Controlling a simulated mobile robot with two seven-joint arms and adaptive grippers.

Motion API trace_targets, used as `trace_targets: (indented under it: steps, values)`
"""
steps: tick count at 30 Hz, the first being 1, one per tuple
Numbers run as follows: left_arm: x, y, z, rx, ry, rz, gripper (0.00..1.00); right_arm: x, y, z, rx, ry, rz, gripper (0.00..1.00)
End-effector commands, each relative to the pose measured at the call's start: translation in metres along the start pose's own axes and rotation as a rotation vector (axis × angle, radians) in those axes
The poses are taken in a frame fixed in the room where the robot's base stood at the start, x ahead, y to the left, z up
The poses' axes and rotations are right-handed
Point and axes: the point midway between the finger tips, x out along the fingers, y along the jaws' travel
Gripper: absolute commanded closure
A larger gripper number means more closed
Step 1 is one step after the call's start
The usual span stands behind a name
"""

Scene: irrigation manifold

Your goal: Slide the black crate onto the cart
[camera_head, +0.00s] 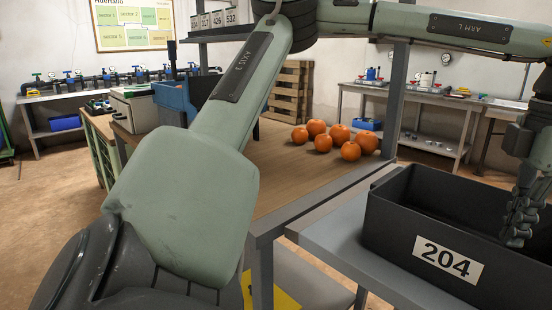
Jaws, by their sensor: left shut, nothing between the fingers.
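The black crate (390,236), with a white "204" label on its near wall, sits upright on a grey flat surface (340,236) at the right. Its right end is cut off by the frame. My left gripper (518,232) reaches down at the crate's right part, its fingers shut and empty. The fingertips overlap the crate's near rim in the picture; I cannot tell whether they touch it. My right gripper is not in view. I cannot tell whether the grey surface is the cart's top.
A wood-topped table (290,180) with several oranges (322,143) stands directly left of the grey surface. A blue bin (180,98) is farther back. A workbench (440,100) lines the back wall. One of my arm links covers the left middle of the view.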

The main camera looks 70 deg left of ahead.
Motion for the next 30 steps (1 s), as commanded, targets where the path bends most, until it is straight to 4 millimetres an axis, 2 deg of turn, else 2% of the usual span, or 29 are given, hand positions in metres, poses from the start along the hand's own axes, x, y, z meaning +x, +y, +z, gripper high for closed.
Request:
trace_targets:
  steps: [1, 17, 30]
  values:
    - [-0.008, 0.000, 0.000, 0.000, -0.001, 0.001, 1.00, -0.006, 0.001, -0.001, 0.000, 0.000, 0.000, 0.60]
    - [-0.051, 0.000, 0.000, 0.000, -0.001, 0.002, 1.00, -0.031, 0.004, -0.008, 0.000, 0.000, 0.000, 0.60]
    - [-0.083, 0.000, 0.000, -0.001, -0.002, 0.002, 1.00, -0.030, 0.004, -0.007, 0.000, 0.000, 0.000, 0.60]
